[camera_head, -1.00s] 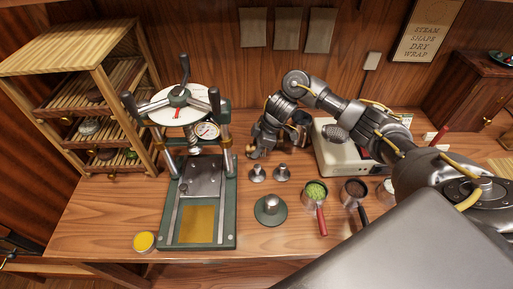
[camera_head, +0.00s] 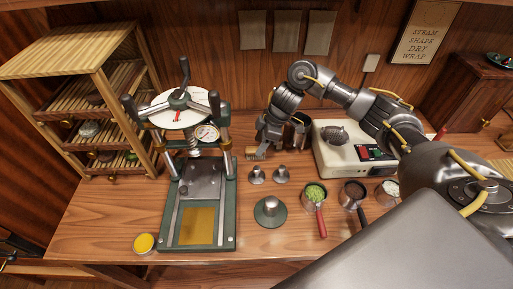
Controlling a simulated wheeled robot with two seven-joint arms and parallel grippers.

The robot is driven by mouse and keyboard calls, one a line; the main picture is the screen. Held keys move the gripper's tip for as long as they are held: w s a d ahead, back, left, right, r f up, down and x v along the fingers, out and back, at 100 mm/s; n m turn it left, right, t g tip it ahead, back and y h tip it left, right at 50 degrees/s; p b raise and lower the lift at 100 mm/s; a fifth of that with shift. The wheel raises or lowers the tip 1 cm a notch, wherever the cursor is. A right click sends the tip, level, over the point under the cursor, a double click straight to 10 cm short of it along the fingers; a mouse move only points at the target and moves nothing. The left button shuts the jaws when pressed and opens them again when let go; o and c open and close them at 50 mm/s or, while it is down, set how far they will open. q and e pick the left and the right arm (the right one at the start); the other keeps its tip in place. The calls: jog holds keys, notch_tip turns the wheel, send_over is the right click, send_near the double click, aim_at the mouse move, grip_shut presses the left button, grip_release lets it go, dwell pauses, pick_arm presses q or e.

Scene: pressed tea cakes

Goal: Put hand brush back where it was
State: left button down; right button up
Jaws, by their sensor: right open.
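The hand brush (camera_head: 255,153) looks like a small tan, wood-coloured block low on the table, just right of the press and behind the small metal weights. My right gripper (camera_head: 267,147) points down right beside the brush, at its right end. It is open, and the brush shows outside its fingers. I cannot tell whether a finger still touches the brush. The gripper's own body hides part of the fingers. My left gripper is not in view.
The green press (camera_head: 200,200) stands left of the brush. Two small metal weights (camera_head: 257,174) and a dark cylinder (camera_head: 300,132) are close to the gripper. A white scale (camera_head: 340,155) stands to the right. Cups (camera_head: 315,193) and a round green base (camera_head: 270,211) are in front.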

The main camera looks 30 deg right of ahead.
jog(key=v, duration=0.8)
jog(key=shift+a, duration=0.1)
jog(key=shift+s, duration=0.1)
